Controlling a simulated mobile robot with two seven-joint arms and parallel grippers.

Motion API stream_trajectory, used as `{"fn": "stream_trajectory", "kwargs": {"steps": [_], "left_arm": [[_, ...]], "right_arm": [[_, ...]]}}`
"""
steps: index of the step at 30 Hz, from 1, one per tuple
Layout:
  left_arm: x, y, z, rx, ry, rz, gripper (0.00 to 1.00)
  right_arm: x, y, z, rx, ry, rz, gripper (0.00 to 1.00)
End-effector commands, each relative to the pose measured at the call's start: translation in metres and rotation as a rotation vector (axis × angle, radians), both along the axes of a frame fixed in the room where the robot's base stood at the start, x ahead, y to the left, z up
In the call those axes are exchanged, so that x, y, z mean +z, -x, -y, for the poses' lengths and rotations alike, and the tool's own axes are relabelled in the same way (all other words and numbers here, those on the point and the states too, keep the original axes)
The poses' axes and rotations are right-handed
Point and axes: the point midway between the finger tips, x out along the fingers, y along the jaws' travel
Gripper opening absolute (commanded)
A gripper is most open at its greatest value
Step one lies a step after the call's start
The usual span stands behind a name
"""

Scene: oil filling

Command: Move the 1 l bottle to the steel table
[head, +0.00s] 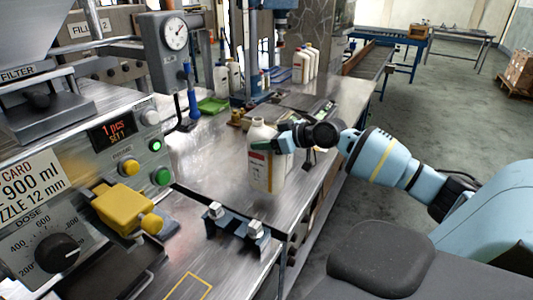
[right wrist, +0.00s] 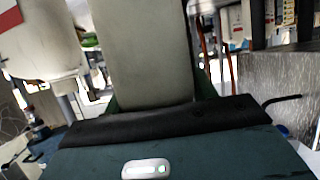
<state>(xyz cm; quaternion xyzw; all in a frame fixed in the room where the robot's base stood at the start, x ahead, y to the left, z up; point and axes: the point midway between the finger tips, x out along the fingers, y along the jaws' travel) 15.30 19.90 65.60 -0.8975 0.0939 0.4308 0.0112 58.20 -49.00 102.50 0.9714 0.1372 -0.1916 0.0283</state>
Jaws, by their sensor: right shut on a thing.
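A white bottle with a red and white label (head: 267,165) is upright over the steel table (head: 215,150) in the head view. My right gripper (head: 262,146) reaches in from the right and is shut on the bottle near its upper part. Whether the bottle's base touches the steel is hard to tell. In the right wrist view a pale surface fills the middle above my gripper's dark body (right wrist: 165,130), and its fingertips are hidden. My left gripper is not in view.
The filling machine with dial and buttons (head: 110,130) stands at the left. A bracket with two bolts (head: 237,228) sits on the near metal surface. Several white bottles (head: 303,65) stand at the back. A green tray (head: 213,104) and tools lie behind the held bottle.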

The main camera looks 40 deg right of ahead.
Motion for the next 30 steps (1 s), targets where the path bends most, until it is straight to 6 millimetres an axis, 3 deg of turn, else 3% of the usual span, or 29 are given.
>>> {"fn": "stream_trajectory", "kwargs": {"steps": [9, 23, 24, 28, 30], "left_arm": [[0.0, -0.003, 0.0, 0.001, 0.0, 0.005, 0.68], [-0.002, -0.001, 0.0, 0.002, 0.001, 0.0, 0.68], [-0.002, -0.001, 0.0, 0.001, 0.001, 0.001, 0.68], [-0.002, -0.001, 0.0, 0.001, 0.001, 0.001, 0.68], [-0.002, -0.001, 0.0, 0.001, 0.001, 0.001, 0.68]], "right_arm": [[-0.038, 0.0, 0.001, -0.003, -0.002, 0.005, 0.0], [-0.044, -0.001, 0.0, -0.002, 0.0, 0.004, 0.0], [-0.048, 0.0, 0.0, -0.001, -0.001, -0.003, 0.59], [-0.047, 0.0, 0.0, -0.001, -0.001, -0.003, 0.76], [-0.047, 0.0, 0.0, -0.001, -0.001, -0.003, 0.78]]}}
